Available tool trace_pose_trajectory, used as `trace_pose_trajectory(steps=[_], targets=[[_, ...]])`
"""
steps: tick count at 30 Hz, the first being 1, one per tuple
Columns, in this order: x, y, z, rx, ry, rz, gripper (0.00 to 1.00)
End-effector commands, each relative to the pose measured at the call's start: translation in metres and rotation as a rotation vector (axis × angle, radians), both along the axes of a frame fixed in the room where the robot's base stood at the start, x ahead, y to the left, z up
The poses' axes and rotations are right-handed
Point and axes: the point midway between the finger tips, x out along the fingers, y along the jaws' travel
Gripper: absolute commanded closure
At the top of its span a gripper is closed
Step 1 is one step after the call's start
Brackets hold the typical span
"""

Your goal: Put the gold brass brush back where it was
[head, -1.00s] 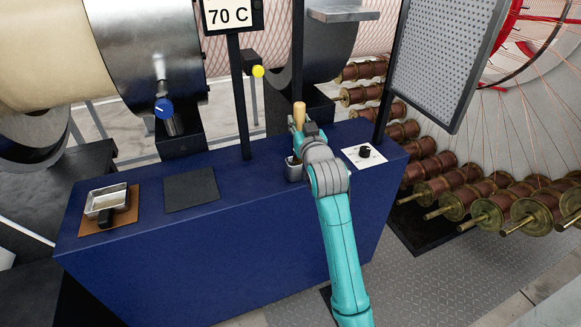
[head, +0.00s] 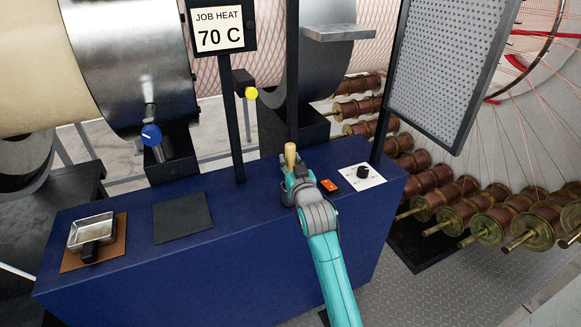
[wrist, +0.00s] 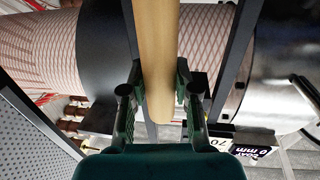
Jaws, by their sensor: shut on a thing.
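The brush shows only as its pale wooden handle (head: 291,155), standing roughly upright out of the top of my gripper (head: 292,178). The handle (wrist: 159,50) also fills the middle of the wrist view, between the two dark fingers. My gripper is shut on it, low over the back part of the blue bench (head: 245,205). The brass head of the brush is hidden. The small grey holder seen earlier under the gripper is now hidden behind my gripper and wrist, so I cannot tell whether the brush sits in it.
An orange switch (head: 330,185) and a white plate with a black knob (head: 362,173) lie just right of my gripper. A dark post rises behind it. A dark pad (head: 183,218) and a metal pan (head: 91,232) are on the left. A perforated panel (head: 450,70) overhangs the right.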

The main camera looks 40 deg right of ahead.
Motion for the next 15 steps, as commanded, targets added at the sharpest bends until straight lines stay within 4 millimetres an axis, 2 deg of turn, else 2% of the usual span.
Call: trace_pose_trajectory(steps=[1, 4, 15], targets=[[0.0, 0.0, -0.009, 0.001, 0.004, 0.0, 1.0], [0.0, 0.0, -0.018, 0.0, 0.002, 0.0, 1.0], [0.0, 0.0, -0.021, 0.0, 0.001, 0.0, 1.0]])
